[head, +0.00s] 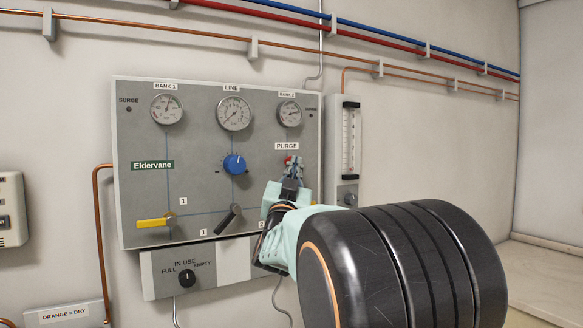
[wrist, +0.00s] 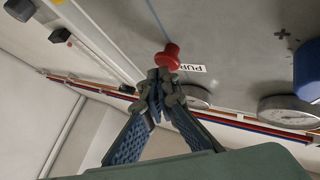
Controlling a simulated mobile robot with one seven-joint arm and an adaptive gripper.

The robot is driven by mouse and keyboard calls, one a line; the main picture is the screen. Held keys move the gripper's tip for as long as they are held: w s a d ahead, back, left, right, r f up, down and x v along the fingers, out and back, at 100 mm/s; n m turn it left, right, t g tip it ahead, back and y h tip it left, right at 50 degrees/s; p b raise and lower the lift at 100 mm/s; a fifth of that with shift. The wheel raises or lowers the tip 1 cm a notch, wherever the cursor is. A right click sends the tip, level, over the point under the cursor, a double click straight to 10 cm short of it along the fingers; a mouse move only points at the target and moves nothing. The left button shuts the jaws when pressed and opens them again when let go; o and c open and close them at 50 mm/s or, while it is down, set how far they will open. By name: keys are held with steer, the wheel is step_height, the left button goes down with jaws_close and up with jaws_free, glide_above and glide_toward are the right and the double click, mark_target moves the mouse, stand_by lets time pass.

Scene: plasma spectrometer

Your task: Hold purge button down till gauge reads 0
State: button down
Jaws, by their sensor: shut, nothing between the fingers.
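The red purge button (head: 288,159) is on the grey panel (head: 140,195) under the PURGE label (head: 287,146), mostly hidden behind my fingertips. In the wrist view the red button (wrist: 170,57) shows clearly beside the PURGE label, just beyond my fingertips. My gripper (head: 292,168) is shut and empty, its tips at the button; I cannot tell whether they touch it. The gripper (wrist: 157,88) also shows shut in the wrist view. The LINE gauge (head: 234,113) sits at the panel's top middle, between the BANK 1 gauge (head: 166,109) and a right gauge (head: 289,113). Their readings are too small to tell.
A blue knob (head: 234,164) is left of my gripper. A yellow lever (head: 155,223) and a dark lever (head: 229,218) are lower. A flowmeter (head: 348,140) stands right of the panel. A selector box (head: 215,275) is below; pipes (head: 150,29) run above.

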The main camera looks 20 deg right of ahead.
steer(key=shift+s+d, duration=0.1)
steer(key=shift+s, duration=0.3)
steer(key=s+b, duration=0.1)
steer(key=s, duration=0.1)
steer(key=s+d+b, duration=0.1)
steer(key=s+b, duration=0.1)
steer(key=s, duration=0.1)
steer(key=shift+r, duration=0.1)
stand_by(0.5)
